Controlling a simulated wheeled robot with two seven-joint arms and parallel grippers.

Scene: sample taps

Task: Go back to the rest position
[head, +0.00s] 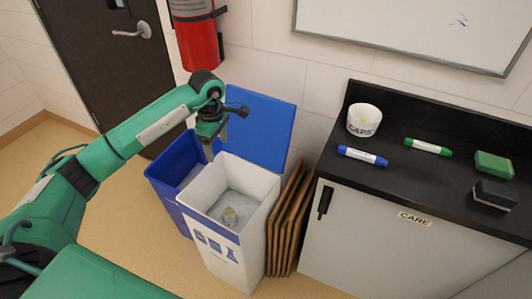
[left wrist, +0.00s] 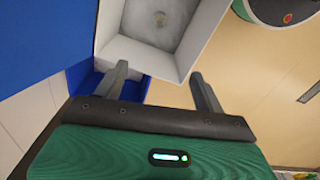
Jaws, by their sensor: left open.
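My left gripper (head: 222,138) hangs above the back left rim of the white bin, with its green arm reaching in from the left. In the left wrist view the two grey fingers of the left gripper (left wrist: 163,84) are spread apart with nothing between them. The white bin (head: 222,258) stands open with its blue lid (head: 265,125) raised behind it. My right gripper is not in view.
A blue bin (head: 165,174) stands left of the white one. Brown flattened boards (head: 285,220) lean between the white bin and the cabinet (head: 375,240). The black counter (head: 420,180) holds a CAPS cup (head: 363,121), blue marker (head: 362,156), green marker (head: 428,147), green block (head: 494,165) and eraser (head: 494,195).

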